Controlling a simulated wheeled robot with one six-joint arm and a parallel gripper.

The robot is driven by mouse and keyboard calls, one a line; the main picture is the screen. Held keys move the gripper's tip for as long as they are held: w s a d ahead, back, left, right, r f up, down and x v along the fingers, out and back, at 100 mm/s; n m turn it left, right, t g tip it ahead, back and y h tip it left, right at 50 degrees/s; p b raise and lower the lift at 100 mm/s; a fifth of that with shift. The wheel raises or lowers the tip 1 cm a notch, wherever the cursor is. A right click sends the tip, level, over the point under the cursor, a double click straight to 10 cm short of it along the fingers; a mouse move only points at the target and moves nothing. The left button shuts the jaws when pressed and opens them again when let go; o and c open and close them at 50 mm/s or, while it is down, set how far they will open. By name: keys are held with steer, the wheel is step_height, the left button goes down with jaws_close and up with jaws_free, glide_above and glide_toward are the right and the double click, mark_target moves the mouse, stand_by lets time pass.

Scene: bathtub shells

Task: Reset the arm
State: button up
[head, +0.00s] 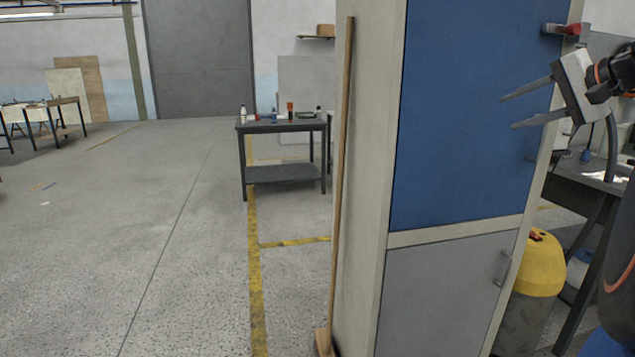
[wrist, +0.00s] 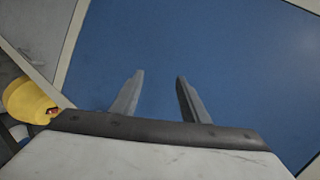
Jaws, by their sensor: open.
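My gripper (head: 514,106) is at the upper right of the head view, raised in front of the blue cabinet door (head: 466,110). Its two grey fingers point left and stand apart, with nothing between them. In the wrist view my gripper (wrist: 158,88) is also open and empty, and the blue door (wrist: 185,50) fills most of the background. The gap between the fingertips and the door cannot be told exactly.
A yellow-topped bin (head: 540,265) stands right. A small table (head: 283,126) stands farther back.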

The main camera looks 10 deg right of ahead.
steer(key=s+a+f+n+g, duration=0.2)
steer(key=s+a+f+g, duration=0.1)
steer(key=a+f, duration=0.6)
steer(key=s+a+f+n+g, duration=0.2)
steer(key=s+a+f, duration=0.2)
steer(key=a+f, duration=0.55)
steer(key=s+a+f+n+g+h, duration=0.1)
steer(key=s+a+f+n, duration=0.2)
steer(key=s+f, duration=0.4)
steer(key=s+a+f+n+g+h, duration=0.1)
steer(key=s+f+n, duration=0.4)
steer(key=f, duration=0.9)
steer(key=s+a+h, duration=0.1)
steer(key=s+a, duration=0.1)
steer(key=s, duration=0.1)
steer(key=shift+s+a+f+g, duration=0.15)
steer(key=shift+a+f+g, duration=0.05)
steer(key=shift+f+g, duration=0.1)
steer(key=shift+r, duration=0.1)
